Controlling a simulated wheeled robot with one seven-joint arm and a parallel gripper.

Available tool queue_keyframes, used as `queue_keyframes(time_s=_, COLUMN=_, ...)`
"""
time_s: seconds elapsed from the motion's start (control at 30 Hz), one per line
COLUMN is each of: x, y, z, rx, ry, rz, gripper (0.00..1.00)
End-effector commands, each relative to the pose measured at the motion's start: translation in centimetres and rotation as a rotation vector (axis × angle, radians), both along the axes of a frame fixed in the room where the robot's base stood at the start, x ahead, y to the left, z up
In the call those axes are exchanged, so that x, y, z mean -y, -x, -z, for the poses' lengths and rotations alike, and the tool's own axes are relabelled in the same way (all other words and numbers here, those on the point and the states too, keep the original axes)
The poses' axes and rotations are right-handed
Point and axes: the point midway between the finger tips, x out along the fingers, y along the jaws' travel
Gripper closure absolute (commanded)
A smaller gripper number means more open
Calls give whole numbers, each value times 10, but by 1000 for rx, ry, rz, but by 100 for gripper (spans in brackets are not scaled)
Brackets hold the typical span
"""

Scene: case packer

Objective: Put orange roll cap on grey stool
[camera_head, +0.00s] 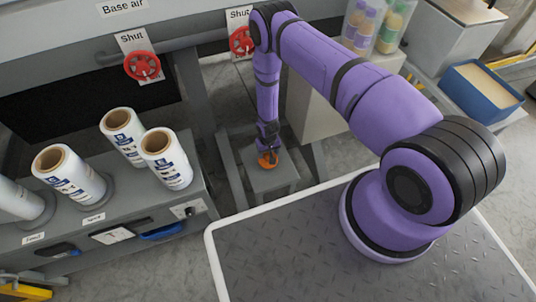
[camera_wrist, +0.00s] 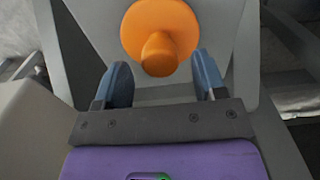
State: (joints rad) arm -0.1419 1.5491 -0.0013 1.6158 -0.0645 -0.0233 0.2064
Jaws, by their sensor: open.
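The orange roll cap (camera_head: 268,160) rests on the top of the grey stool (camera_head: 272,181), below the end of my arm in the head view. In the wrist view the cap (camera_wrist: 160,32) shows as a round orange disc with a narrower knob towards me, on the pale stool top (camera_wrist: 217,20). My gripper (camera_wrist: 166,80) is open, its two blue-grey fingers apart, with the knob's end between and just beyond the fingertips. The fingers do not touch the cap in this view. In the head view my gripper (camera_head: 268,145) is small and partly hides the cap.
Several white film rolls (camera_head: 166,158) stand on a grey bench (camera_head: 130,220) at the left. Red valve wheels (camera_head: 142,66) are on a pipe behind. A blue box (camera_head: 482,86) and clear bottle containers (camera_head: 362,25) stand at the back right. Grey frame legs (camera_head: 230,165) stand close by the stool.

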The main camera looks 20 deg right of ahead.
Motion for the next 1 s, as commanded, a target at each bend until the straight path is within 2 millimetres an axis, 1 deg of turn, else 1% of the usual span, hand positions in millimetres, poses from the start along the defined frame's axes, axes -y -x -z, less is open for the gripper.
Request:
queue_keyframes(time_s=0.03, x=0, y=-1, z=-10, rx=1, ry=0, rz=0, gripper=35)
queue_keyframes(time_s=0.3, x=0, y=-1, z=-60, rx=2, ry=0, rz=1, gripper=35)
queue_keyframes(time_s=0.5, x=0, y=-1, z=-87, rx=1, ry=0, rz=1, gripper=35)
queue_keyframes(time_s=0.7, x=0, y=0, z=-98, rx=0, ry=0, rz=0, gripper=35)
queue_keyframes(time_s=1.0, x=0, y=0, z=-99, rx=0, ry=0, rz=0, gripper=35)
